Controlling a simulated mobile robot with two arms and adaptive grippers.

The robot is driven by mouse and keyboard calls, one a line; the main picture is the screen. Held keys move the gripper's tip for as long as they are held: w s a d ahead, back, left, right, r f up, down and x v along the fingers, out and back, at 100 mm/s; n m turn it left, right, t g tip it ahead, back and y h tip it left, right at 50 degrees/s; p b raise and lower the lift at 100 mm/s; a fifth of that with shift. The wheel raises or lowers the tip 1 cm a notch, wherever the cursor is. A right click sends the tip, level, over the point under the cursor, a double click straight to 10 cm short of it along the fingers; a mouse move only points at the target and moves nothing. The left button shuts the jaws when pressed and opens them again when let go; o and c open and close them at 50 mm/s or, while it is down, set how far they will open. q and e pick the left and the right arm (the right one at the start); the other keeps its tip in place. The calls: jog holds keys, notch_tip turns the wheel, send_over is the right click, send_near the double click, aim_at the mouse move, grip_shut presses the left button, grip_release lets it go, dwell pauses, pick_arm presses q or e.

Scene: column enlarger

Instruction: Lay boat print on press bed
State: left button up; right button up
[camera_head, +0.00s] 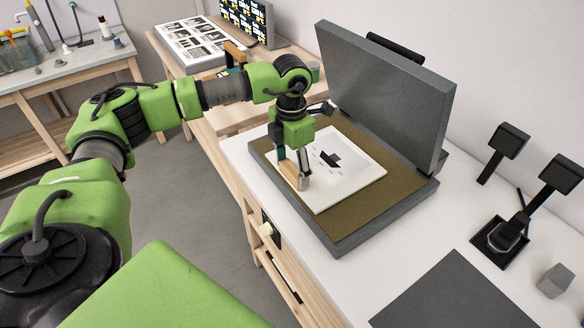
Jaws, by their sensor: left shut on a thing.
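The boat print (348,168) is a white sheet with a small dark boat picture. It lies flat over the brown bed (395,195) of the open grey press (340,246), well inside the rim; I cannot tell whether it touches the bed all over. My left gripper (299,182) points down at the print's left edge and is shut on it. The fingertips hide part of that edge. A tan, block-like piece (288,172) shows beside the fingertips; I cannot tell what it belongs to. My right gripper is not in view.
The press lid (385,95) stands raised behind the bed. A dark grey board (450,292) lies at the front of the white table, with a black stand (500,240) at right. A light table with prints (193,42) stands behind my arm.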

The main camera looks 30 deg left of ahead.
pick_arm(q)
jog(key=shift+f+b, duration=0.35)
dwell(0.3)
jog(key=o, duration=1.6)
jog(key=shift+o, duration=0.2)
jog(key=shift+r, duration=0.2)
jog(key=shift+r+p, duration=2.45)
jog(key=shift+r, duration=1.35)
notch_tip(320, 180, up, 12)
